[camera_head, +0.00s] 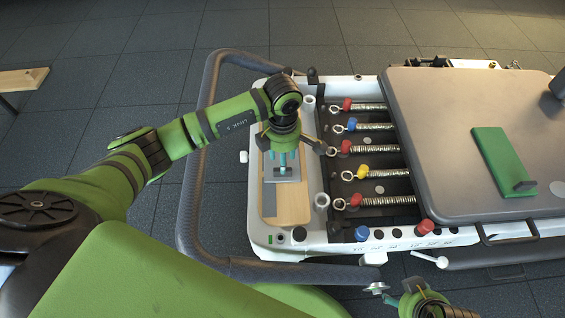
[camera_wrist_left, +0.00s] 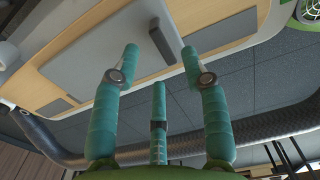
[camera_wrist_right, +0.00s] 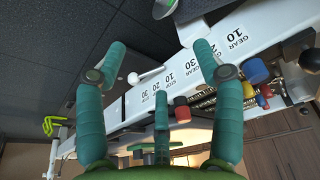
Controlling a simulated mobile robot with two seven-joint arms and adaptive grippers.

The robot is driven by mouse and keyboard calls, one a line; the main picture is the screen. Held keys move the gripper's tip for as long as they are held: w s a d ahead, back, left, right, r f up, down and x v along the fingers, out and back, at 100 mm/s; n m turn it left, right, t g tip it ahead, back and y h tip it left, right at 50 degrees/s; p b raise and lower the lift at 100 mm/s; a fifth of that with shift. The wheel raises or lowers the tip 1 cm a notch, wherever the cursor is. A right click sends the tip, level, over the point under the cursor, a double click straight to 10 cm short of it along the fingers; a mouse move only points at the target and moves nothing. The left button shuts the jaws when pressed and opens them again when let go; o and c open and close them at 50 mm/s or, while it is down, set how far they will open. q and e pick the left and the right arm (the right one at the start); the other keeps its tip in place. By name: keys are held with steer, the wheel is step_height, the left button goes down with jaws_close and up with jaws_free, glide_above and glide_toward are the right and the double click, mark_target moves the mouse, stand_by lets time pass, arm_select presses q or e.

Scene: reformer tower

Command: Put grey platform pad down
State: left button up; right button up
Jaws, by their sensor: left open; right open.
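The grey platform pad (camera_head: 284,179) lies on the pale wooden board (camera_head: 292,206) at the left end of the machine. In the left wrist view the pad (camera_wrist_left: 95,52) is a flat grey plate with a small upright grip (camera_wrist_left: 163,42). My left gripper (camera_head: 283,166) is over the pad, pointing down. In its wrist view the teal fingers (camera_wrist_left: 160,52) are spread on either side of the grip, with gaps showing. Whether the pad lies fully flat is hard to tell. My right gripper (camera_wrist_right: 157,60) is open and empty near the machine's front rail (camera_wrist_right: 170,75).
Several springs (camera_head: 372,171) with coloured knobs lie right of the board. A grey carriage (camera_head: 440,130) carries a green pad (camera_head: 502,160). A dark curved tube (camera_head: 193,170) rings the machine's left end. A white lever (camera_head: 430,258) sticks out in front.

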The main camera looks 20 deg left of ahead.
arm_select(q)
step_height(320, 180, up, 7)
steer(key=p, duration=0.1)
arm_select(e)
steer(key=x, duration=0.4)
steer(key=shift+s, duration=0.35)
